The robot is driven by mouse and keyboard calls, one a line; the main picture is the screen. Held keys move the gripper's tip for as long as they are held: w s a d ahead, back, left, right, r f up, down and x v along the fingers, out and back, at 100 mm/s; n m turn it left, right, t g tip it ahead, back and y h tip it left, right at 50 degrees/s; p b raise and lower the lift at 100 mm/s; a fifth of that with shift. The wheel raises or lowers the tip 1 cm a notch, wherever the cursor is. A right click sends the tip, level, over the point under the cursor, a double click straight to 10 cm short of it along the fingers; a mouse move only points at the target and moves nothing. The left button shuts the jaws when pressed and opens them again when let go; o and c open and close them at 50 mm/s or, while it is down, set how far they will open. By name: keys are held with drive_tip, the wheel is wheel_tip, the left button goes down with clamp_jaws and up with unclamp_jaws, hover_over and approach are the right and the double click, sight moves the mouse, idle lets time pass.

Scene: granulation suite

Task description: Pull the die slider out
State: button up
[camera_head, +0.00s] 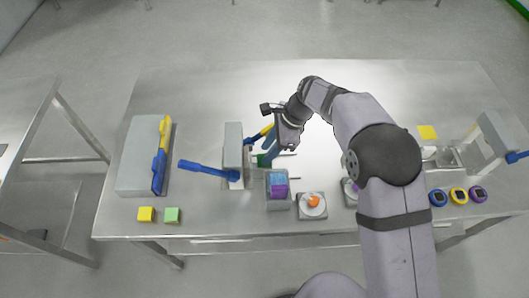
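A grey upright press-like device (233,148) stands left of the table's middle. A long blue lever (205,168) sticks out from it to the left, and a yellow-and-blue handle (260,133) is at its right side. A small dark green piece (263,160) sits low at the device's right side; it may be the die slider, but I cannot tell for sure. My gripper (269,156) points down right beside this green piece. Whether it touches the piece, and whether its fingers are open or shut, is too small to tell.
A grey box (277,203) with blue and purple contents stands just in front. A dish with an orange item (313,203) is right of it. The table's back is clear.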

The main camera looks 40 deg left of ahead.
drive_tip(key=shift+p+x, duration=0.35)
drive_tip(key=shift+x, duration=1.25)
clamp_jaws()
drive_tip(key=w+d, duration=0.8)
drive_tip(key=w, duration=0.1)
drive_tip(key=shift+d, duration=0.35)
unclamp_jaws()
drive_tip(key=shift+d, duration=0.15)
drive_tip(key=shift+r, duration=0.1)
